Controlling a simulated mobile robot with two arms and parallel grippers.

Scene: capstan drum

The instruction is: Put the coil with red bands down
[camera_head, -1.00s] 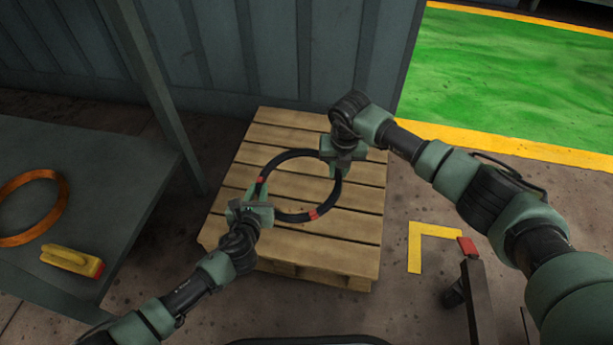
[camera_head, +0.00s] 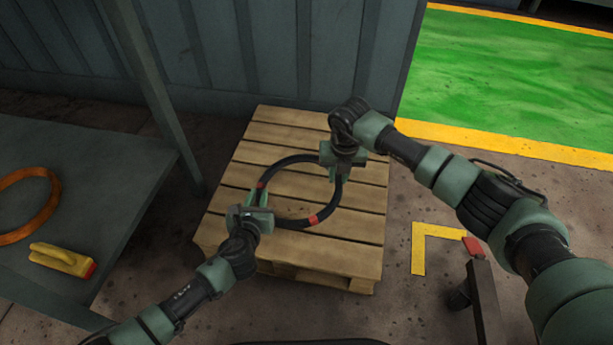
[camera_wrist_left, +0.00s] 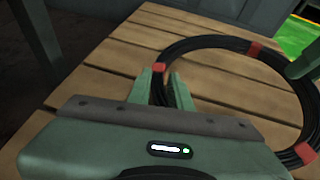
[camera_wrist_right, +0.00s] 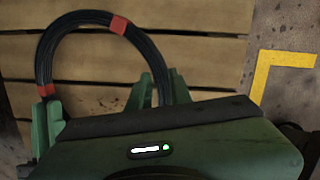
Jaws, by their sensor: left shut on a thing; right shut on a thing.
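The coil with red bands (camera_head: 296,224) is a black ring over the wooden pallet (camera_head: 345,258). It looks roughly flat and close to the slats; I cannot tell whether it touches them. My left gripper (camera_head: 259,198) is shut on its left side, beside a red band, and the left wrist view shows the coil (camera_wrist_left: 230,44) passing between the fingers (camera_wrist_left: 163,86). My right gripper (camera_head: 335,170) is shut on its far right side; the right wrist view shows the coil (camera_wrist_right: 75,23) running into the fingers (camera_wrist_right: 160,90).
A dark table (camera_head: 120,190) at left carries an orange ring (camera_head: 50,208) and a yellow tool with a red end (camera_head: 60,259). A grey ribbed wall (camera_head: 230,55) stands behind the pallet. A yellow corner mark (camera_head: 418,250) lies on the floor to its right.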

